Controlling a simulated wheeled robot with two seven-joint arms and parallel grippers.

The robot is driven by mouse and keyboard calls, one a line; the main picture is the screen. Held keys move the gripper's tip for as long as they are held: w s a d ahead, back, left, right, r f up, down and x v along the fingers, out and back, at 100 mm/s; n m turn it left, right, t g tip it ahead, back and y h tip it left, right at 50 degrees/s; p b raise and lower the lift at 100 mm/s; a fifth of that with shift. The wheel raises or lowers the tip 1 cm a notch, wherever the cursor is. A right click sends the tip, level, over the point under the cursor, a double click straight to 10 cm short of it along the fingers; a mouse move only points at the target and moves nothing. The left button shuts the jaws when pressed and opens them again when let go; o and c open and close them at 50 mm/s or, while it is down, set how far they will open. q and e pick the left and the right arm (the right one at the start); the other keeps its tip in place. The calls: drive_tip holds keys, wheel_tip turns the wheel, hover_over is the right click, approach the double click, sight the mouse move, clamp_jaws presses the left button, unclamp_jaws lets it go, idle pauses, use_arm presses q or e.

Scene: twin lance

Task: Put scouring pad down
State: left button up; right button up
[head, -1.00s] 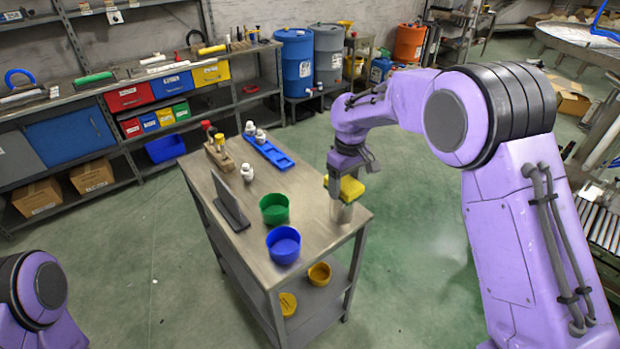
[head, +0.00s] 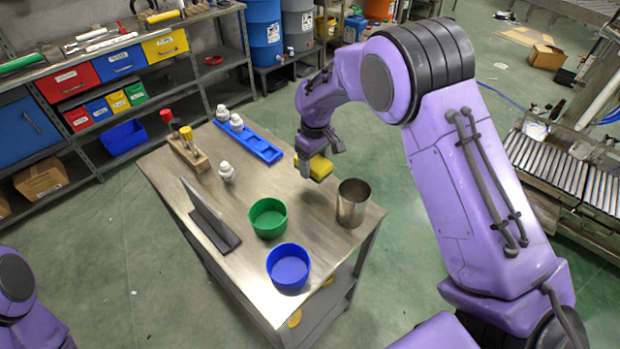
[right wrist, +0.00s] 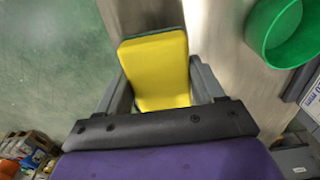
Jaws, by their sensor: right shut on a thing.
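The scouring pad (head: 314,168) is yellow with a dark green underside. My right gripper (head: 318,160) is shut on it and holds it over the far right part of the metal table (head: 228,245). In the right wrist view the pad (right wrist: 157,72) sits between the two fingers, its yellow face towards the camera. I cannot tell how far it is above the tabletop. My left gripper is not in view; only part of my left arm shows at the lower left.
A metal cup (head: 352,204) stands just in front of the pad. A green bowl (head: 268,218) and a blue bowl (head: 289,267) stand nearer. A blue tray (head: 252,144) with white bottles, a wooden block (head: 187,151) and a dark upright plate (head: 208,217) are further left.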

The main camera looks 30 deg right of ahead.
sight(314, 186)
drive_tip(key=shift+s+f, duration=0.25)
drive_tip(key=shift+f, duration=0.3)
drive_tip(key=shift+s+f, duration=0.25)
drive_tip(key=shift+f, duration=0.25)
drive_tip(key=f, duration=0.2)
drive_tip(key=w+f+p, duration=0.1)
drive_tip(key=f, duration=0.1)
drive_tip(key=shift+w+f, duration=0.15)
drive_tip(key=shift+f, duration=0.1)
drive_tip(key=shift+s+r, duration=0.15)
drive_tip(key=shift+s, duration=0.2)
drive_tip(key=o, duration=0.9)
drive_tip(key=shift+w, duration=0.1)
drive_tip(key=shift+o, duration=0.2)
drive_tip(key=shift+w+f, duration=0.1)
drive_tip(key=shift+f, duration=0.1)
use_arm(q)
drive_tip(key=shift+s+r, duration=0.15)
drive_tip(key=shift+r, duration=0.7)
